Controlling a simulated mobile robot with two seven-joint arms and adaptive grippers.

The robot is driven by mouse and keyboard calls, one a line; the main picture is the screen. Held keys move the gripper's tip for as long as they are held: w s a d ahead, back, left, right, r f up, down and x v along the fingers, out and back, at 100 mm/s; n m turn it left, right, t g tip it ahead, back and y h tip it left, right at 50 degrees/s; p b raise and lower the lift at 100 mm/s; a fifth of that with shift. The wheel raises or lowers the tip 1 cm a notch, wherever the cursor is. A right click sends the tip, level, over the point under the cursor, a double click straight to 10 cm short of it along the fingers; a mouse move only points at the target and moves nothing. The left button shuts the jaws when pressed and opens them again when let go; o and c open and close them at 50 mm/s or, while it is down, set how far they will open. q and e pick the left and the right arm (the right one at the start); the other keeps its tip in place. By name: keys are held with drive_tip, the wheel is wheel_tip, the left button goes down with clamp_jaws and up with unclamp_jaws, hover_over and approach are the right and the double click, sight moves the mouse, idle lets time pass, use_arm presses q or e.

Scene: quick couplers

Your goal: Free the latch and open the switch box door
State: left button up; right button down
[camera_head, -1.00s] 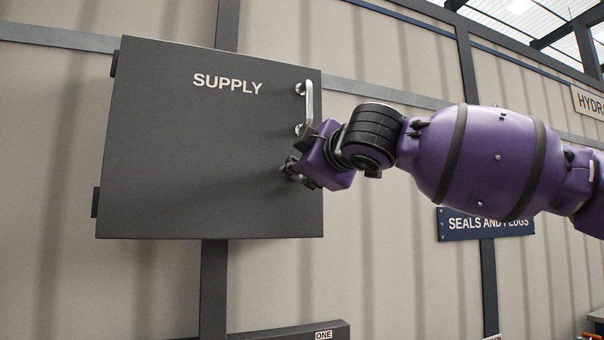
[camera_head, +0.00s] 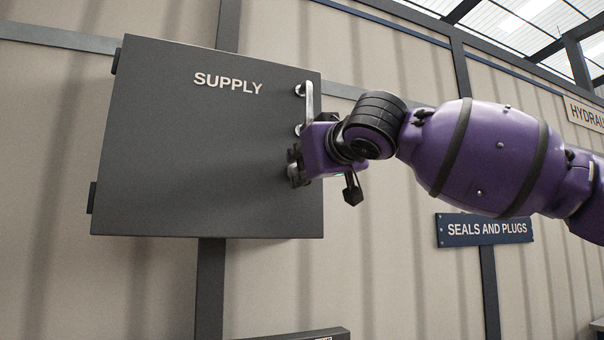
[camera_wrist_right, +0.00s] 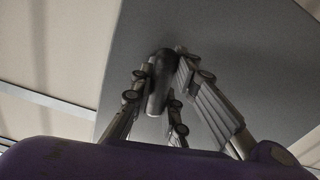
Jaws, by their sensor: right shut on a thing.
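The switch box is dark grey, mounted on the wall, and its door (camera_head: 200,140) marked SUPPLY is shut. A silver upright bar handle (camera_head: 310,100) sits near the door's right edge. My right gripper (camera_head: 294,167) is at the door's right side just below this handle. In the right wrist view, its fingers (camera_wrist_right: 163,85) are closed around a dark, rounded latch knob (camera_wrist_right: 160,78) on the door face. In the head view the latch is hidden behind the gripper. Hinges (camera_head: 92,197) show on the box's left side. My left gripper is not in view.
A blue SEALS AND PLUGS sign (camera_head: 485,229) hangs on the wall right of the box. A dark post (camera_head: 210,285) runs below the box, with a dark ledge (camera_head: 300,334) at the bottom edge. The wall left of the box is clear.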

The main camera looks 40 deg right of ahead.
drive_tip(key=shift+m+b, duration=0.3)
drive_tip(key=shift+m, duration=0.7)
drive_tip(key=c, duration=1.7)
unclamp_jaws()
drive_tip(key=v, duration=1.2)
drive_tip(key=shift+r, duration=0.1)
